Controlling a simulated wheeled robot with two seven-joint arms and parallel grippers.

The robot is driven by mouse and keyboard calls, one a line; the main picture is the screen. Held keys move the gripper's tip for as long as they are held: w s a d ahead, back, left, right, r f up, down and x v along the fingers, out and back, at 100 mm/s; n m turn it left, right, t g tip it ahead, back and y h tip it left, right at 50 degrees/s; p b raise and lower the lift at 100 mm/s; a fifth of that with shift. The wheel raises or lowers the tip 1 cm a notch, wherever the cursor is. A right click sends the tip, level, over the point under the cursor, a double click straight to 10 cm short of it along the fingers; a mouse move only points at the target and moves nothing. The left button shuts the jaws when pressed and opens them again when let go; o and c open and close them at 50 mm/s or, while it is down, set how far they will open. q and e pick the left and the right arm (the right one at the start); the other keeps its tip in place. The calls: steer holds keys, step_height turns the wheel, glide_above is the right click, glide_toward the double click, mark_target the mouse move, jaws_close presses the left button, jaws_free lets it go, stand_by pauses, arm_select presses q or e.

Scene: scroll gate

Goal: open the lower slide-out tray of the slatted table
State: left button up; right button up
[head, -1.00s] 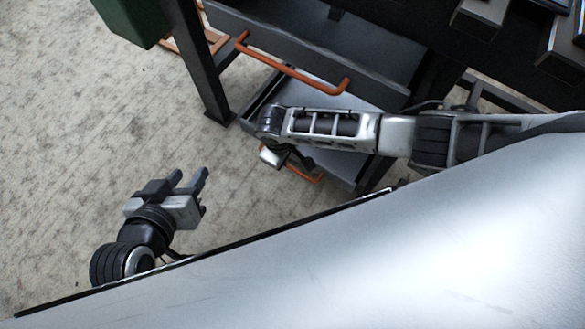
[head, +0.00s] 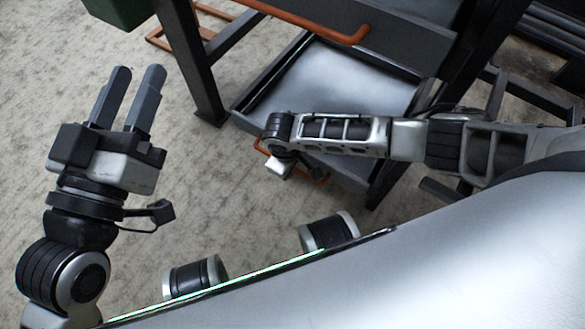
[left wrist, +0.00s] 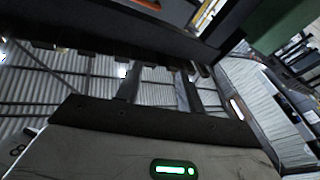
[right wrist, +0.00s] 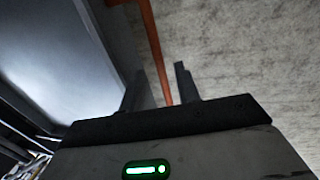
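The lower slide-out tray (head: 350,80) of the slatted table is grey and stands out from under the table in the head view. Its orange handle (head: 322,179) is partly hidden by my right arm. In the right wrist view the orange handle (right wrist: 150,35) runs between the two spread fingers of my right gripper (right wrist: 160,72), with gaps beside it. The tray floor (right wrist: 55,50) lies at the left there. In the head view my right gripper is mostly hidden under its wrist. My left gripper (head: 138,70) is open and empty, left of the table leg.
The upper tray's orange handle (head: 300,20) is above the lower tray. A dark table leg (head: 190,65) stands left of the trays. A green box (head: 117,10) is at the top left. Carpet (head: 215,180) lies free between my left gripper and the lower tray.

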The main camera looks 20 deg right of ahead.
arm_select(q)
steer(key=shift+w+r+m+t+h, duration=0.1)
steer(key=shift+r+m+t+h, duration=0.4)
steer(key=shift+r+m, duration=0.35)
arm_select(e)
steer(key=shift+f, duration=0.4)
steer(key=shift+c, duration=0.2)
arm_select(q)
steer(key=shift+r, duration=0.1)
arm_select(e)
jaws_close()
